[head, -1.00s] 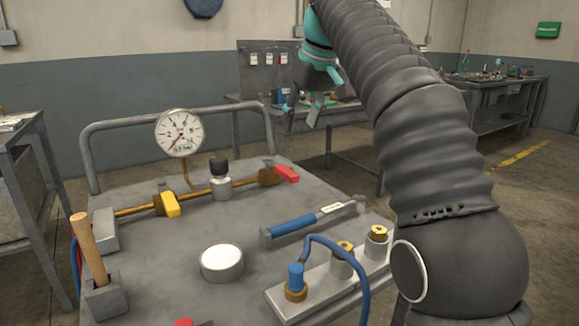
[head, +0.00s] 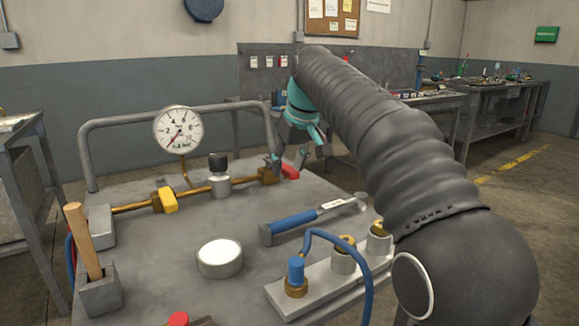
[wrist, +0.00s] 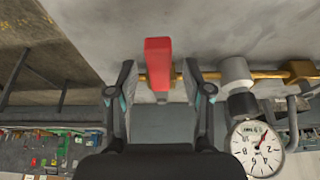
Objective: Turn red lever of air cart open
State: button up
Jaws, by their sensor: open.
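The red lever (head: 290,172) sits at the right end of the brass pipe on the air cart (head: 200,262). In the wrist view the red lever (wrist: 158,62) stands across the brass pipe, between and just beyond my fingertips. My gripper (head: 289,158) is open at the lever, with a finger on either side; I cannot tell whether either touches it. In the wrist view my gripper (wrist: 158,75) shows both fingers apart with nothing clamped. The pressure gauge (head: 178,130) stands upright behind the pipe.
A blue-handled tool (head: 295,222), a round white-topped puck (head: 220,257) and a fitting block with a blue hose (head: 368,280) lie on the cart top. A bent rail (head: 180,118) rises behind.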

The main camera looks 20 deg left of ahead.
grip_shut()
jog(key=shift+d, duration=0.1)
dwell(0.3)
